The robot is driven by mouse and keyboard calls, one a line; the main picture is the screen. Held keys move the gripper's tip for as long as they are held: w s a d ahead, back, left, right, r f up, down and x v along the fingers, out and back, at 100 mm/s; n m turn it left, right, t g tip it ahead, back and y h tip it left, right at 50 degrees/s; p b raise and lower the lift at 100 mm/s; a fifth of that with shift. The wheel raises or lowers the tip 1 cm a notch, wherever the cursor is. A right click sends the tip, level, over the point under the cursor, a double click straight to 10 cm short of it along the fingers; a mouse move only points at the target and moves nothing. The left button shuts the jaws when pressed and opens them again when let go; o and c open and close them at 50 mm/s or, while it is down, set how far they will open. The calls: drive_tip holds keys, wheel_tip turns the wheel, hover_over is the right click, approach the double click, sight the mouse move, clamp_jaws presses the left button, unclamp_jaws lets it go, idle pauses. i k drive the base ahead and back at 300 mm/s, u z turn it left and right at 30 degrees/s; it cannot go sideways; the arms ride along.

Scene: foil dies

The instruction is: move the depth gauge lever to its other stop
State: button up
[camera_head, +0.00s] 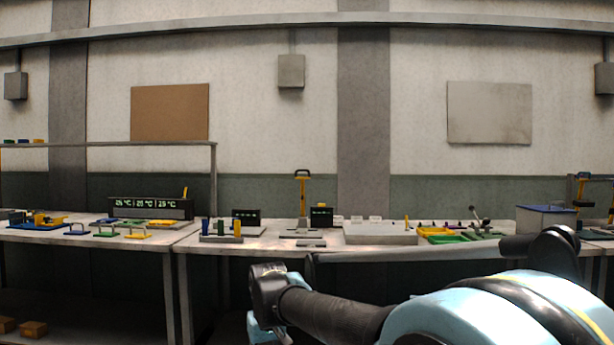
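A small device with a thin lever and dark knobs (478,220) stands on the right part of the workbench. It may be the depth gauge, but it is too small to tell, and I cannot tell which stop its lever rests at. A tall yellow upright with a dark handle on top (302,190) stands near the middle of the bench; its moving parts are also too small to read. My arm's dark and light blue links fill the lower right of the view. My gripper's fingers do not show.
The white workbench (270,246) runs across the view. It bears a temperature display (150,208), blue and yellow posts in a holder (221,238), a broad grey block (380,233), yellow (436,232) and green (447,239) trays, and a blue-lidded box (545,220). My arm hides part of its front right.

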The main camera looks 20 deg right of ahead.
sight(302, 178)
drive_tip(key=z, duration=1.3)
drive_tip(key=i, duration=0.8)
drive_tip(key=z, duration=0.05)
